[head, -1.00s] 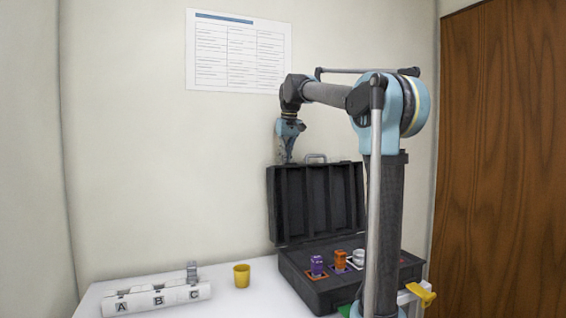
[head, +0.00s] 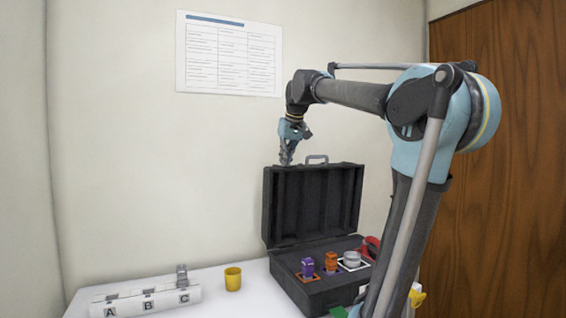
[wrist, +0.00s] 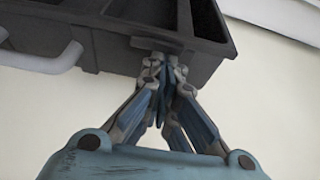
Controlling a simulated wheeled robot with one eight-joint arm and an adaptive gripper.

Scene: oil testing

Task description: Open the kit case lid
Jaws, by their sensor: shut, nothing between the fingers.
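The black kit case (head: 335,290) stands on the white table. Its lid (head: 312,205) is open and stands upright at the back, with its ribbed inside facing the camera. A grey handle (head: 317,158) sticks up from the lid's top edge. My gripper (head: 286,163) is at the lid's top edge, left of the handle. In the wrist view my gripper (wrist: 163,65) has its fingertips together, against or very near the lid's edge (wrist: 110,45), with nothing seen between them. The grey handle (wrist: 45,60) shows there on the left. Actual contact is hard to tell.
In the case sit a purple item (head: 307,267), an orange item (head: 331,262), a pale round item (head: 351,260) and a red item (head: 370,247). A yellow cup (head: 233,279) and a white rack (head: 145,300) marked A, B, C stand left. The wall is close behind.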

